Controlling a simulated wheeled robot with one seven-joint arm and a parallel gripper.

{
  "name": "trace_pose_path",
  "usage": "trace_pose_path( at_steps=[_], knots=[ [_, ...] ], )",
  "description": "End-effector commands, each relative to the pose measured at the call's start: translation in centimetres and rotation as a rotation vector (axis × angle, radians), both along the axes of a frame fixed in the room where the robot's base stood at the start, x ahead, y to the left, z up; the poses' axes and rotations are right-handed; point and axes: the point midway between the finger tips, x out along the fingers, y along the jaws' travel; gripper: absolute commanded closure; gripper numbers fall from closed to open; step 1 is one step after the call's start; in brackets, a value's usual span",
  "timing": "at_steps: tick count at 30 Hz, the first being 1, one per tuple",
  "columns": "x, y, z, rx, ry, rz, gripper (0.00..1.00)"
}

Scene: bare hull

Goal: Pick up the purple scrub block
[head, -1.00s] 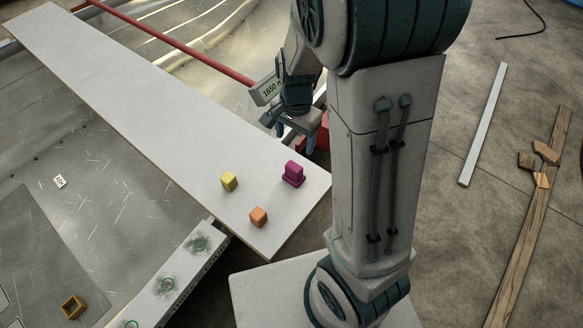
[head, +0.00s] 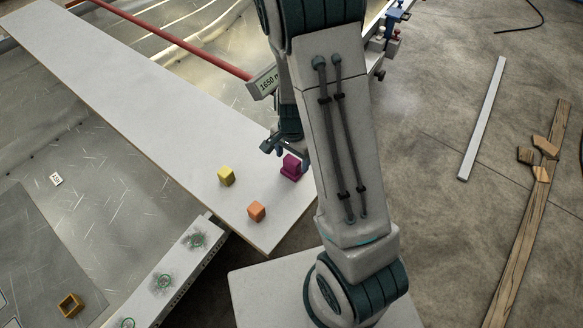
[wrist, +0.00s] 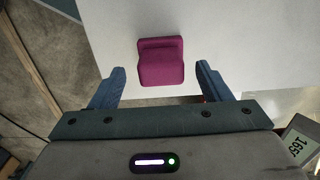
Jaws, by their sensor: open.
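The purple scrub block (head: 290,168) stands near the front right end of the long white board (head: 140,95). It has a stepped shape, a wider lower part with a raised part on one side. In the wrist view the scrub block (wrist: 161,62) lies ahead of the fingertips, roughly centred between them. My gripper (head: 283,146) is open and empty, close to the block on its far side. In the wrist view the open gripper (wrist: 161,76) shows one blue finger to each side of the block, with gaps on both sides. I cannot tell its exact height above the board.
A yellow block (head: 226,176) and an orange block (head: 257,211) stand on the board left of the purple one. A red rail (head: 170,40) runs behind the board. The board's far left stretch is clear.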

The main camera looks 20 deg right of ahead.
Motion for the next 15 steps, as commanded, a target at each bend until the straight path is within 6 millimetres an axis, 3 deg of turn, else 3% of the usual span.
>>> trace_pose_path(
  at_steps=[4, 13, 14, 15],
  knots=[
    [0.0, 0.0, -1.9, 0.0, 0.001, -0.002, 0.29],
    [0.0, 0.0, -2.4, 0.001, -0.001, 0.0, 0.29],
    [0.0, 0.0, -2.4, 0.001, -0.001, 0.0, 0.32],
    [0.0, 0.0, -2.4, 0.001, -0.001, 0.0, 0.43]
  ],
)
